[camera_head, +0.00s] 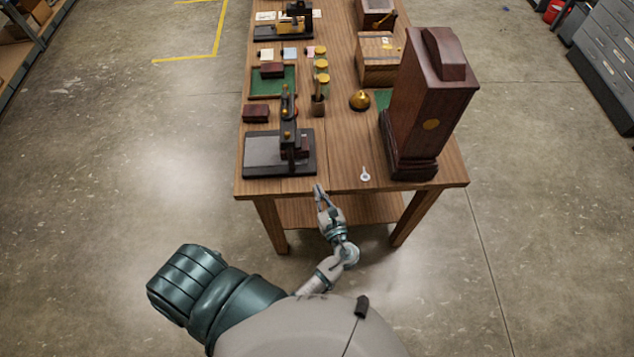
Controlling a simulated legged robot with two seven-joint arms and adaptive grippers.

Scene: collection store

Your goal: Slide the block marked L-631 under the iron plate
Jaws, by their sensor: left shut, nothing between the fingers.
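A black press-like stand (287,133) with a small upright column is at the near left corner of the table. Its dark base carries a flat grey plate (262,152); I cannot tell whether this is the iron plate. A dark red block (256,113) lies just behind it, and another dark red block (272,70) lies on a green mat farther back. A reddish piece shows partly behind the column. No marking is readable, so I cannot tell which is L-631. My left gripper (319,190) is shut and empty at the table's front edge, right of the stand.
A tall dark wooden case (430,105) stands at the right of the wooden table (335,150). A white tag (365,174) lies near the front edge. A brass bell-like object (360,100), a wooden box (378,70) and several jars are behind. The table's front middle is mostly clear.

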